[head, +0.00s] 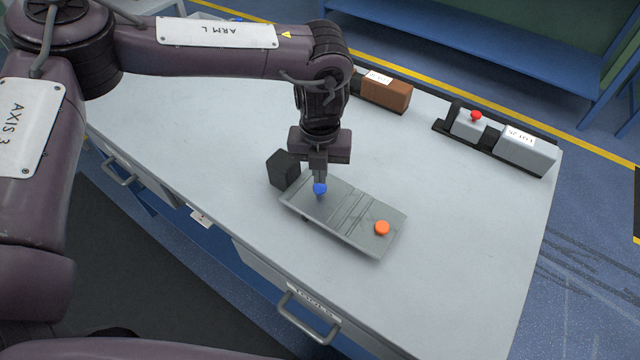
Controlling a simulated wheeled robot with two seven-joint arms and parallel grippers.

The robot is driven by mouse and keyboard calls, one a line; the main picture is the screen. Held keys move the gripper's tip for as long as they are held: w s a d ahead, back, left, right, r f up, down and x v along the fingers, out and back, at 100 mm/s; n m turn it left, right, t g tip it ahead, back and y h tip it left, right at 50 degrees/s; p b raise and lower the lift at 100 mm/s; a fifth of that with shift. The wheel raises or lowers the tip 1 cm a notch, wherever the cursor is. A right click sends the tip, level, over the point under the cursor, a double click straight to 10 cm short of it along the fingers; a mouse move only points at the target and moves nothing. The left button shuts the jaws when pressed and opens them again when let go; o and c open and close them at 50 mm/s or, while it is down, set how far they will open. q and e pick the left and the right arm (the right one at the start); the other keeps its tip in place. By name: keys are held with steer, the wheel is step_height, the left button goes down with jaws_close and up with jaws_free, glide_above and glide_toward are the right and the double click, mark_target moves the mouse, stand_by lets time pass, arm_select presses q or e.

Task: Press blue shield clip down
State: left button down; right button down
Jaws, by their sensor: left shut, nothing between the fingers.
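The blue shield clip (320,188) is a small round blue knob near the upper left end of a grey shield plate (350,212). The plate lies on the workbench and looks slightly tilted. My left gripper (319,180) points down from above, shut and empty. Its fingertips are right at the top of the blue clip and partly cover it. I cannot tell whether they press on it or only hover. An orange clip (382,228) sits near the plate's lower right end. My right gripper is not in view.
A black block (284,169) stands just left of the plate. A brown block (386,92) in a dark holder and a grey unit with a red button (476,116) stand along the back edge. The workbench (450,260) is clear right of the plate.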

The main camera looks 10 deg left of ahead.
mark_target(320, 187)
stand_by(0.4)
arm_select(q)
steer(key=shift+f, duration=0.1)
steer(key=shift+f, duration=0.35)
steer(key=shift+f+b, duration=1)
steer(key=shift+f, duration=0.25)
steer(key=shift+r, duration=0.15)
step_height(320, 187, up, 9)
steer(key=p, duration=0.7)
stand_by(0.5)
